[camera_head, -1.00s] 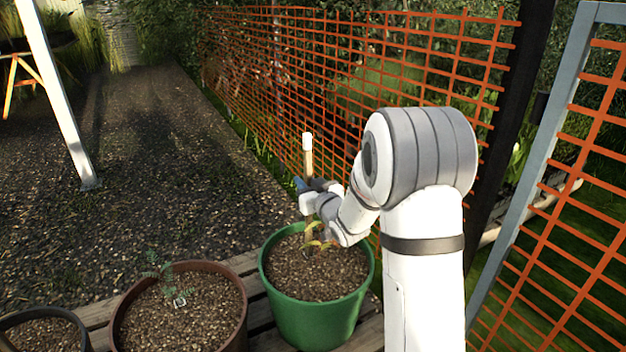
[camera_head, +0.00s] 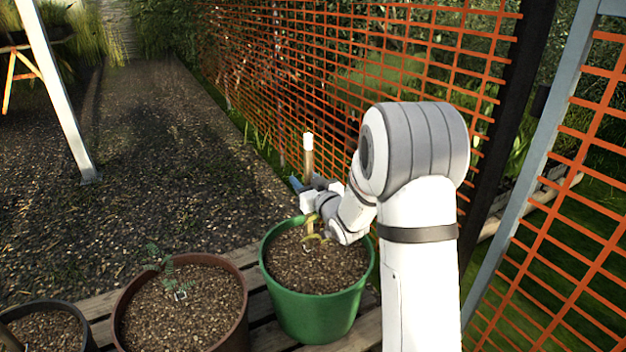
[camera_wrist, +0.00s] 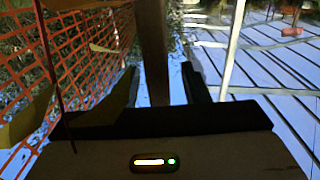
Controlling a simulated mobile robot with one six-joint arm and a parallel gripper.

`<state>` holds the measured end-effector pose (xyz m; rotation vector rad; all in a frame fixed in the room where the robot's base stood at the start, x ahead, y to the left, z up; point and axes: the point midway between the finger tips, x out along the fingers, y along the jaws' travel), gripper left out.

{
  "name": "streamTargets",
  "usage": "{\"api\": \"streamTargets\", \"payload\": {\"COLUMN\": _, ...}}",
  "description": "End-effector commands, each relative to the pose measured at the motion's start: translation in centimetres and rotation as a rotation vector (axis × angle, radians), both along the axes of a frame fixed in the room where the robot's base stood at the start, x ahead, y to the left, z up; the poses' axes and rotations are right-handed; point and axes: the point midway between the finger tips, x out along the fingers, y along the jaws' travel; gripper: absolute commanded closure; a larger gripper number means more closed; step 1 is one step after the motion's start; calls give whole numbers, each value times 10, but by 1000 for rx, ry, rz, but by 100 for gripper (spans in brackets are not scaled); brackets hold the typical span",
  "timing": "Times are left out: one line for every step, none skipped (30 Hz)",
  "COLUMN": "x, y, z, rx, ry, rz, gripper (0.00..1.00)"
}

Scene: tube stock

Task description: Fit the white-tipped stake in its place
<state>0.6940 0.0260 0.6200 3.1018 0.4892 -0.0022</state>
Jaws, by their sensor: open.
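The white-tipped stake (camera_head: 308,158) stands nearly upright in the soil of the green pot (camera_head: 318,322), its pale wooden shaft rising above my gripper. My gripper (camera_head: 309,194) is at the shaft, below the white tip and above the soil. In the wrist view, the stake's shaft (camera_wrist: 154,60) shows as a dark bar between the two fingers of my gripper (camera_wrist: 163,85), which are apart with a gap on the right side.
A small plant (camera_head: 312,239) grows in the green pot. A brown pot (camera_head: 238,345) with a seedling and a dark pot (camera_head: 84,335) stand to the left on wooden slats. Orange mesh fencing (camera_head: 400,70) runs close behind; gravel lies open at left.

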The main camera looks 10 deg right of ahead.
Motion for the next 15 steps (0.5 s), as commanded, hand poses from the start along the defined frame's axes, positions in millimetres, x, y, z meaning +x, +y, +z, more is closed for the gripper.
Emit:
{"api": "streamTargets", "payload": {"x": 0, "y": 0, "z": 0, "rx": 0, "ry": 0, "rz": 0, "gripper": 59}}
{"api": "streamTargets", "payload": {"x": 0, "y": 0, "z": 0, "rx": 0, "ry": 0, "rz": 0, "gripper": 59}}
{"api": "streamTargets", "payload": {"x": 0, "y": 0, "z": 0, "rx": 0, "ry": 0, "rz": 0, "gripper": 59}}
{"api": "streamTargets", "payload": {"x": 0, "y": 0, "z": 0, "rx": 0, "ry": 1, "rz": 0, "gripper": 59}}
{"api": "streamTargets", "payload": {"x": 0, "y": 0, "z": 0, "rx": 0, "ry": 1, "rz": 0, "gripper": 59}}
{"api": "streamTargets", "payload": {"x": -2, "y": -1, "z": 0, "rx": 0, "ry": 1, "rz": 0, "gripper": 59}}
{"api": "streamTargets", "payload": {"x": -3, "y": -2, "z": 1, "rx": 0, "ry": 1, "rz": -1, "gripper": 59}}
{"api": "streamTargets", "payload": {"x": -6, "y": -3, "z": 1, "rx": 0, "ry": 1, "rz": -1, "gripper": 59}}
{"api": "streamTargets", "payload": {"x": -10, "y": -4, "z": 2, "rx": 0, "ry": 1, "rz": -1, "gripper": 59}}
{"api": "streamTargets", "payload": {"x": -14, "y": -6, "z": 2, "rx": 0, "ry": 2, "rz": -2, "gripper": 59}}
{"api": "streamTargets", "payload": {"x": -19, "y": -7, "z": 3, "rx": 0, "ry": 2, "rz": -2, "gripper": 59}}
{"api": "streamTargets", "payload": {"x": -26, "y": -9, "z": 3, "rx": 0, "ry": 2, "rz": -2, "gripper": 59}}
{"api": "streamTargets", "payload": {"x": -31, "y": -11, "z": 3, "rx": -1, "ry": 3, "rz": -2, "gripper": 59}}
{"api": "streamTargets", "payload": {"x": -36, "y": -13, "z": 3, "rx": 0, "ry": 3, "rz": -2, "gripper": 59}}
{"api": "streamTargets", "payload": {"x": -42, "y": -16, "z": 2, "rx": 0, "ry": 3, "rz": -3, "gripper": 59}}
